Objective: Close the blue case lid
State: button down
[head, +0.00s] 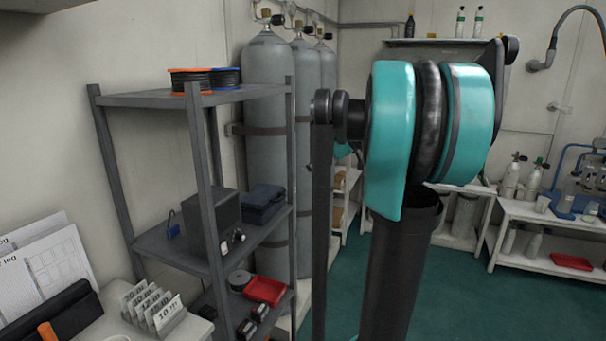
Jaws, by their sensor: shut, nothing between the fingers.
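A dark blue case (262,205) sits on the middle shelf of the grey rack, at its right end. From here it looks like a low box with its top over it, but it is too small and dark to tell whether the lid is fully shut. My teal and black arm fills the middle right of the head view, to the right of the case and apart from it in the picture. My gripper is not in view.
The grey rack (150,99) stands at the left. A dark box with knobs (212,222) sits left of the case. A red tray (264,290) is on the shelf below. Tall grey cylinders (268,160) stand behind the rack. Green floor (460,300) is open at the right.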

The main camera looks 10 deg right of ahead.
send_near(267, 197)
jog(key=w+d, duration=0.1)
jog(key=w, duration=0.1)
jog(key=shift+w+a+f, duration=0.1)
jog(key=shift+w+f, duration=0.1)
jog(key=shift+f, duration=0.65)
jog(key=shift+w+a+f, duration=0.1)
jog(key=shift+w+f, duration=0.1)
jog(key=shift+f, duration=0.65)
jog(key=shift+d+f, duration=0.1)
jog(key=shift+f, duration=0.85)
jog(key=shift+r, duration=0.1)
